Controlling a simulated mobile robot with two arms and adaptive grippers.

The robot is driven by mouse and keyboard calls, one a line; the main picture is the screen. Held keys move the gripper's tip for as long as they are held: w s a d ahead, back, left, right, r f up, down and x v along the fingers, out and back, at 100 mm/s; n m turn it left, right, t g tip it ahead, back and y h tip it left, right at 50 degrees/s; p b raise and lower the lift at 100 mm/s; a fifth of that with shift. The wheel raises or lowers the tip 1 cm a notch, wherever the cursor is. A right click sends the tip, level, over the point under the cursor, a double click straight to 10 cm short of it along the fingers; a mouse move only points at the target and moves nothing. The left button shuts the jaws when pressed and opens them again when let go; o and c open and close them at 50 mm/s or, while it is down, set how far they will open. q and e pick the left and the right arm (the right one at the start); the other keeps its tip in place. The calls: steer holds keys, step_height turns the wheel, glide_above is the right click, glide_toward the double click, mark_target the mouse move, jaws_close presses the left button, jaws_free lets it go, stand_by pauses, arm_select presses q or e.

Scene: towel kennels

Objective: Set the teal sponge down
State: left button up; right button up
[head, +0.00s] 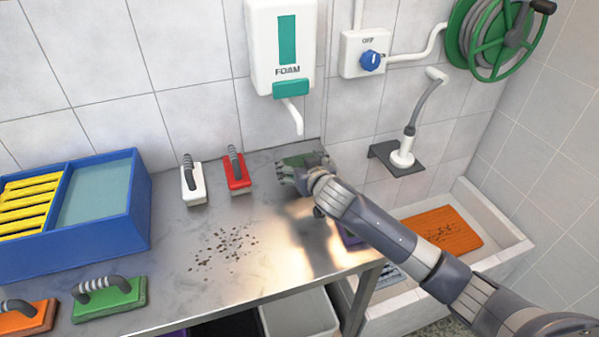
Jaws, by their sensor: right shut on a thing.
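My right gripper (287,172) is at the back right of the steel table (190,280), below the foam dispenser. It is shut on the teal sponge (308,158), a dull green piece that shows only in part behind my fingers. I cannot tell whether the sponge touches the table top. My left gripper is out of view.
White (193,183) and red (236,172) handled blocks stand left of my gripper. Green (110,297) and orange (28,317) ones lie at front left, near a blue divided box (100,243). Dark specks (226,246) dot the table. The foam dispenser (283,45) hangs above.

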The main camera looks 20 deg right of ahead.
step_height(320, 180, down, 3)
steer(key=shift+s+f, duration=0.1)
steer(key=shift+f, duration=0.05)
steer(key=shift+f, duration=0.1)
steer(key=shift+f, duration=0.1)
steer(key=o, duration=0.8)
steer(key=shift+c, duration=0.2)
steer(key=v, duration=1.2)
steer(key=shift+r, duration=0.25)
